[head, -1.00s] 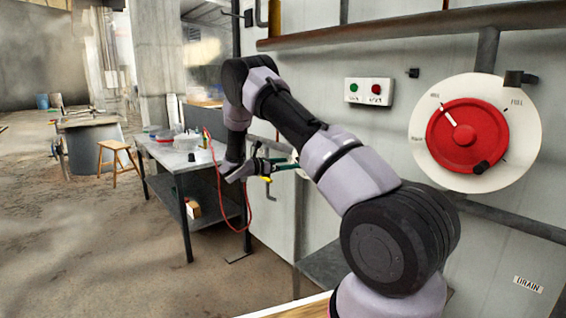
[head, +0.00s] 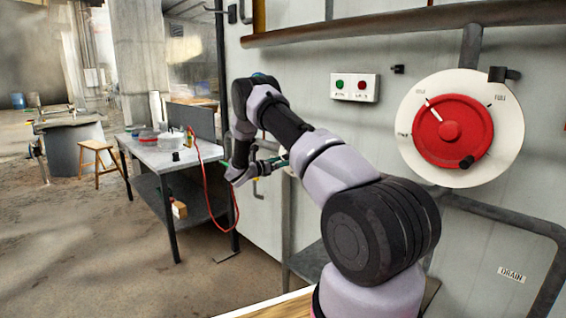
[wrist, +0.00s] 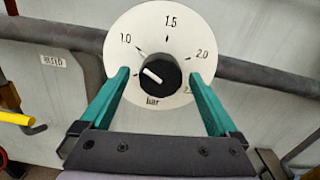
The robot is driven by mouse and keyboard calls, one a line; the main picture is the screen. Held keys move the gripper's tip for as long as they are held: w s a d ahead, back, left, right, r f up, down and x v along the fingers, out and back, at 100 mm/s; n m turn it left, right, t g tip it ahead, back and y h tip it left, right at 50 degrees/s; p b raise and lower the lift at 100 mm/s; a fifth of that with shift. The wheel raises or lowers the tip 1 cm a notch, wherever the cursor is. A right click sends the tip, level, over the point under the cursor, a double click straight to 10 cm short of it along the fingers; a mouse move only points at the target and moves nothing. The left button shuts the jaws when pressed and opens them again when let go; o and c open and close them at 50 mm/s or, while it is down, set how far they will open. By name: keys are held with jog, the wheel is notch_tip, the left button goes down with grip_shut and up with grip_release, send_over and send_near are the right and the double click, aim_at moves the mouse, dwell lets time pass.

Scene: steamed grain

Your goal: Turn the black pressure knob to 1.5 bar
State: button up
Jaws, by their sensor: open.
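The black pressure knob (wrist: 158,75) sits on a round white dial (wrist: 172,22) in the wrist view. The dial is marked 1.0, 1.5, 2.0 and "bar"; another number at lower right is partly hidden by a finger. The knob's white line slants toward the upper left, to the left of and below the 1.0 mark. My gripper (wrist: 160,74) is open, its green fingers on either side of the knob, apart from it in the picture. I cannot tell how deep they reach. In the head view my gripper (head: 272,163) is near the wall, and the arm largely hides the dial.
A large red wheel (head: 436,146) on a white disc is on the wall at right. A box with green and red buttons (head: 355,87) is beside it. A pipe (wrist: 260,74) passes behind the dial. A yellow handle (wrist: 15,119) is at left. A metal table (head: 170,154) stands farther left.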

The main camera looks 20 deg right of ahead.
jog(key=shift+d, duration=0.2)
jog(key=c, duration=1.4)
jog(key=shift+m, duration=0.4)
jog(key=m, duration=1.1)
jog(key=shift+f+m, duration=0.1)
jog(key=shift+m, duration=0.2)
